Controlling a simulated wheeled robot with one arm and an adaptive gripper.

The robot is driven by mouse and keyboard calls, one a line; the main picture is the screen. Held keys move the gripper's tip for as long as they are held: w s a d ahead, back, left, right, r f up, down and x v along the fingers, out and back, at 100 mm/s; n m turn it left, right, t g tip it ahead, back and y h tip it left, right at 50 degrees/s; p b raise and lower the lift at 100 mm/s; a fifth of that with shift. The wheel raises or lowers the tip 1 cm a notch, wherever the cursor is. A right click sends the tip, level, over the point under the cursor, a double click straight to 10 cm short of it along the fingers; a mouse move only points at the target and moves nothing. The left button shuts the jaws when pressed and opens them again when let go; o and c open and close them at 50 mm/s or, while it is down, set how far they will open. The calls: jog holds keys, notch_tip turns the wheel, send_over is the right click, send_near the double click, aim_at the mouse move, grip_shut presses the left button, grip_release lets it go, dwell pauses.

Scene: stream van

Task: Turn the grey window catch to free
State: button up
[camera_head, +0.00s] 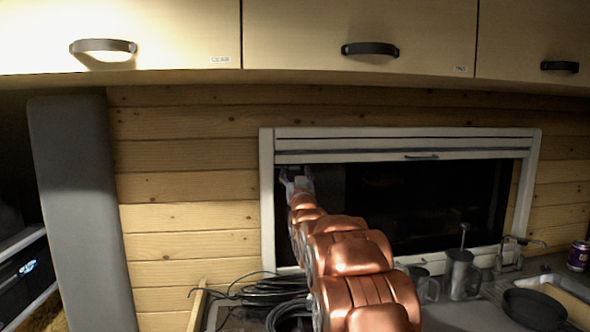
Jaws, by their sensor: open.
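The window (405,205) has a pale frame and dark glass, with a partly lowered blind (400,145) along its top. My copper arm reaches up from the bottom of the picture to the window's left side. My gripper (298,178) is at the upper left of the glass, close to the left frame post. It is small in view, open, and I see nothing between its fingers. I cannot pick out the grey window catch; my gripper or arm may hide it. Whether the gripper touches anything there I cannot tell.
Overhead cupboards with dark handles (370,49) run above the window. Coiled black cables (272,292) lie below left. Metal jugs (460,275), a tap (520,242), a dark pan (534,308) and a purple can (578,256) stand right. A grey upright panel (80,210) is left.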

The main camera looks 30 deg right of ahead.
jog(key=shift+w+d+r, duration=0.2)
jog(key=shift+w+r, duration=0.05)
jog(key=shift+w, duration=0.25)
jog(key=c, duration=1.1)
jog(key=shift+f, duration=0.1)
jog(key=shift+c, duration=0.2)
